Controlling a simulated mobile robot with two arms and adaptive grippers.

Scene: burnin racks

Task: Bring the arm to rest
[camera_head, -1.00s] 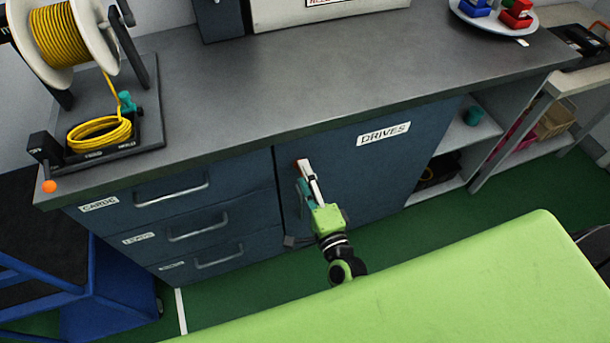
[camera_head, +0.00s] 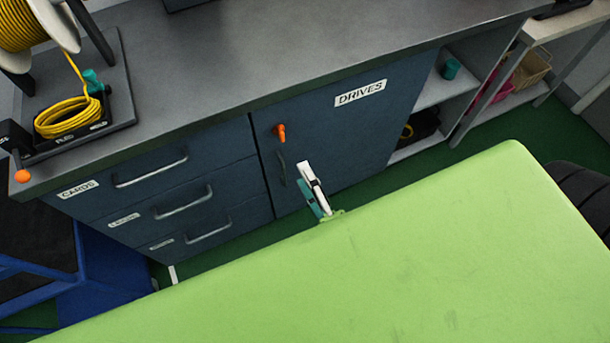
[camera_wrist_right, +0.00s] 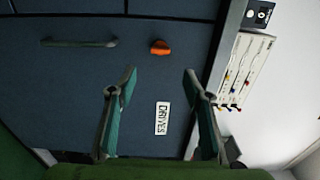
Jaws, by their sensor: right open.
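My right gripper (camera_head: 312,188) shows in the head view in front of the blue DRIVES door, just past the edge of my green body. In the right wrist view my right gripper (camera_wrist_right: 160,76) has its two fingers wide apart with nothing between them. The DRIVES door (camera_head: 340,130) is closed and has an orange knob (camera_head: 280,132) and a dark handle (camera_head: 281,168). The orange knob also shows in the wrist view (camera_wrist_right: 160,47), beyond the fingertips and apart from them. My left gripper is not in view.
The grey worktop (camera_head: 230,70) runs above the door and the drawers (camera_head: 180,207). A yellow cable coil (camera_head: 68,117) lies at its left end. Open shelves (camera_head: 437,92) stand right of the door. A blue cart (camera_head: 105,275) is at lower left.

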